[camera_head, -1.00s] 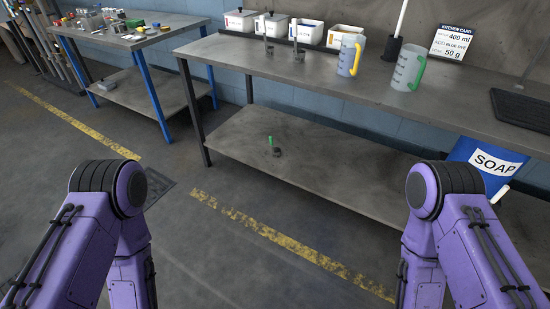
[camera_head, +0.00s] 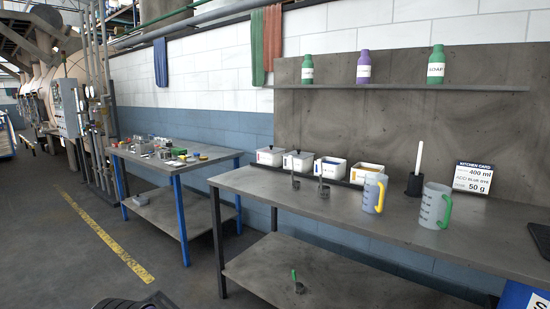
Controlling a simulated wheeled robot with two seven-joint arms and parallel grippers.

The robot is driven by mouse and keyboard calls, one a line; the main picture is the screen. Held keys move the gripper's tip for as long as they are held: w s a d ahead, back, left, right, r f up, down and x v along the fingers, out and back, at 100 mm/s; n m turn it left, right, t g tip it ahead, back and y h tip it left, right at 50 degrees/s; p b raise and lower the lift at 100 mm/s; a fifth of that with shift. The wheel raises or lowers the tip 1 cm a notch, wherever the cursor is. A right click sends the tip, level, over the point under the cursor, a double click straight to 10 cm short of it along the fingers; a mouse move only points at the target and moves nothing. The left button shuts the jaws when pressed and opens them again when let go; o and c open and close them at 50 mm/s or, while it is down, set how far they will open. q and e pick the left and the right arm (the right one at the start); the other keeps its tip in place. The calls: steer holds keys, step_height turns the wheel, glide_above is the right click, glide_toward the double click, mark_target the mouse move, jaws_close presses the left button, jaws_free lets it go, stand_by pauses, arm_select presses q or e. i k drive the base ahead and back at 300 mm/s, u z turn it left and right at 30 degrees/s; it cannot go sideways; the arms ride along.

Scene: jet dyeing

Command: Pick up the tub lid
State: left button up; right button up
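A row of white tubs stands in a dark tray at the back of the long bench. The leftmost tub (camera_head: 270,157) and the second tub (camera_head: 297,163) look covered, each by a lid with a small dark knob. The third tub (camera_head: 330,170) and the rightmost tub (camera_head: 366,174) show no knob; whether they have lids is too small to tell. Neither of my grippers shows. Only a piece of my arm is at the bottom edge.
Two scoops stand before the tubs. A yellow-handled jug (camera_head: 373,194), a green-handled jug (camera_head: 434,207), a brush in a holder (camera_head: 414,184) and a kitchen card (camera_head: 472,177) are to the right. Bottles stand on a shelf (camera_head: 400,87) above. Floor is clear at left.

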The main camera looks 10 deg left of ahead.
mark_target(270, 150)
steer(key=u, duration=0.95)
steer(key=k, duration=1.25)
steer(key=u, duration=1)
steer(key=i, duration=3.05)
steer(key=z, duration=0.7)
steer(key=i, duration=0.9)
steer(key=z, duration=1.85)
steer(key=i, duration=0.95)
steer(key=z, duration=0.85)
